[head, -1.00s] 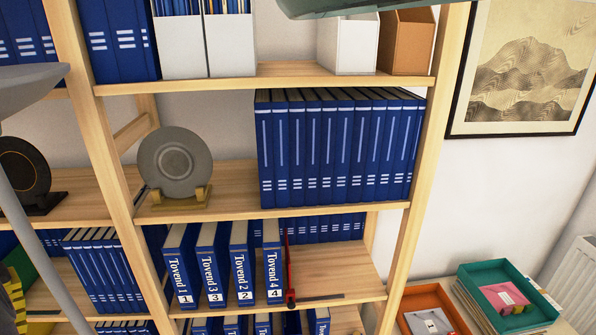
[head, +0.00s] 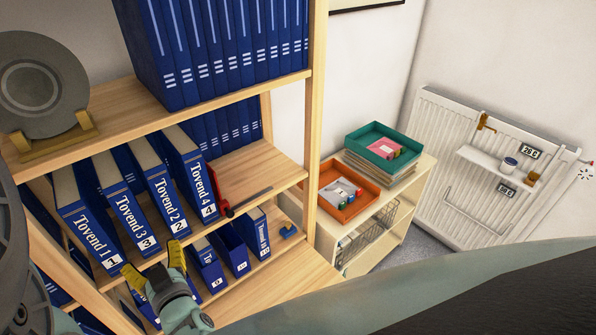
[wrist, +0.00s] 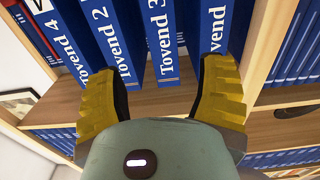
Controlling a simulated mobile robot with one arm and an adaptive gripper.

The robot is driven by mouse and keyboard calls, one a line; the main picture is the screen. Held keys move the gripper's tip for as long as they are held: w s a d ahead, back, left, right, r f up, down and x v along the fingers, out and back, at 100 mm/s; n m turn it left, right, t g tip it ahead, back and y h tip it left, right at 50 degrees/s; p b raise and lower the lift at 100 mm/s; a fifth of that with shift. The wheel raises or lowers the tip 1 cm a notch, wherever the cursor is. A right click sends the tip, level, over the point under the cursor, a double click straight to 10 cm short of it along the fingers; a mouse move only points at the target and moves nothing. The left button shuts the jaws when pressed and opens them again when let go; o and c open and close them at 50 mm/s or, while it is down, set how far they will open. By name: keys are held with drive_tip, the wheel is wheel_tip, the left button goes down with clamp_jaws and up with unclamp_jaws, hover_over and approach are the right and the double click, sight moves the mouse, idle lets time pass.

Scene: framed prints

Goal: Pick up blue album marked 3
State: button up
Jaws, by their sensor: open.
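The blue album marked 3 (head: 126,213) stands tilted on a wooden shelf in the head view, between the albums marked 1 (head: 90,232) and 2 (head: 166,197). The album marked 4 (head: 196,183) stands right of 2. My gripper (head: 155,266) is open and empty, with yellow fingertips below the spines. In the wrist view, the spine of album 3 (wrist: 162,42) shows between the spread fingers (wrist: 162,72). The left finger there overlaps the spine of album 2 (wrist: 110,40), and the right finger is near the spine of album 1 (wrist: 210,38). Contact cannot be told.
A red bookend (head: 223,198) stands right of album 4, with bare shelf beyond. More blue binders (head: 237,250) stand on the shelf below. A wooden post (head: 315,110) bounds the shelf. An orange tray (head: 346,193) and a teal tray (head: 384,147) sit on a low cabinet.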

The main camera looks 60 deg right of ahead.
sight(135, 222)
drive_tip(key=x, duration=0.9)
drive_tip(key=shift+w+r, duration=0.15)
drive_tip(key=shift+w, duration=0.25)
drive_tip(key=shift+f+b+x, duration=0.2)
drive_tip(key=shift+b+x, duration=0.25)
drive_tip(key=shift+x, duration=0.7)
drive_tip(key=shift+f+b+x, duration=0.2)
drive_tip(key=shift+b+x, duration=0.2)
drive_tip(key=shift+x, duration=0.8)
drive_tip(key=shift+w+d, duration=0.2)
drive_tip(key=shift+w, duration=0.1)
drive_tip(key=shift+o, duration=0.4)
drive_tip(key=shift+r, duration=0.15)
drive_tip(key=c, duration=1.1)
drive_tip(key=shift+c, duration=0.2)
